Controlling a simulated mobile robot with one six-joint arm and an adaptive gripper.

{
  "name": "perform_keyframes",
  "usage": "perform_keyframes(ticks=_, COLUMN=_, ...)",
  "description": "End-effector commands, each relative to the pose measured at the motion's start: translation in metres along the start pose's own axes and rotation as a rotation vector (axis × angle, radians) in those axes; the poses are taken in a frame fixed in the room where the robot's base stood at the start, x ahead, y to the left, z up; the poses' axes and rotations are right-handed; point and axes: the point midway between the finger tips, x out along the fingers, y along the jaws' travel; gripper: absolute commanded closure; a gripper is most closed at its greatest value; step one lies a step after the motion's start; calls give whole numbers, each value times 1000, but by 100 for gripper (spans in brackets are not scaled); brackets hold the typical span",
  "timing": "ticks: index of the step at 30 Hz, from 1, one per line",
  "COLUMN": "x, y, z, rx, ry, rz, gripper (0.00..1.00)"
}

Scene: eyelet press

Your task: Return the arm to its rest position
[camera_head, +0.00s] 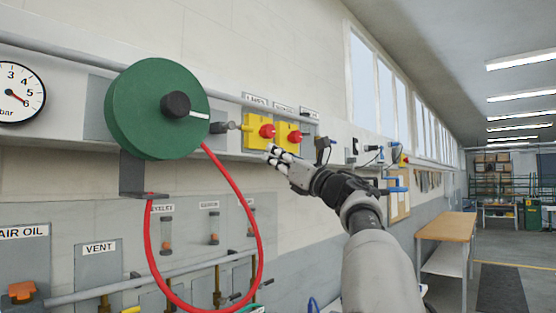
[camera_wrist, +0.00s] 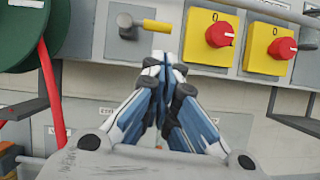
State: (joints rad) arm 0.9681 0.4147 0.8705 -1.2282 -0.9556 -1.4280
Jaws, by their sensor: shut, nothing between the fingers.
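My gripper (camera_head: 276,155) is at the end of my raised arm in the head view, in front of the wall and just below the yellow switch boxes. In the wrist view my gripper (camera_wrist: 158,62) has its fingertips together with nothing between them. Two yellow switch boxes with red knobs, a left one (camera_wrist: 196,46) and a right one (camera_wrist: 258,60), are up and to the right of the fingertips there. A lever with a yellow handle (camera_wrist: 156,26) is just above them. The fingertips overlap the panel edge in the picture; I cannot tell whether they touch it.
A green hose reel (camera_head: 135,110) with a red hose (camera_head: 258,235) hangs left of my gripper. A pressure gauge (camera_head: 18,92) is at far left. Pipes and valves run along the lower wall. A wooden workbench (camera_head: 446,228) stands at right, with open floor beyond.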

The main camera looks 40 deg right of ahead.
Motion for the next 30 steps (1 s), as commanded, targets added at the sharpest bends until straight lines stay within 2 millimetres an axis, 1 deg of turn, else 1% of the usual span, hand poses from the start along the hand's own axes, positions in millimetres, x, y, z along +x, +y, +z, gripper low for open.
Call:
perform_keyframes(ticks=2, x=-1, y=2, z=-5, rx=1, ry=0, rz=2, gripper=100)
perform_keyframes(ticks=20, x=0, y=3, z=-3, rx=2, ry=-1, rz=1, gripper=100)
perform_keyframes(ticks=22, x=2, y=5, z=-2, rx=30, ry=-10, rz=-8, gripper=100)
perform_keyframes(ticks=23, x=4, y=7, z=-2, rx=60, ry=-19, rz=-18, gripper=100)
perform_keyframes(ticks=26, x=15, y=18, z=-2, rx=255, ry=-70, rz=-85, gripper=100)
perform_keyframes(ticks=28, x=20, y=27, z=-11, rx=486, ry=-119, rz=-170, gripper=100)
perform_keyframes(ticks=29, x=20, y=32, z=-19, rx=605, ry=-139, rz=-215, gripper=100)
perform_keyframes(ticks=30, x=18, y=38, z=-33, rx=770, ry=-164, rz=-282, gripper=100)
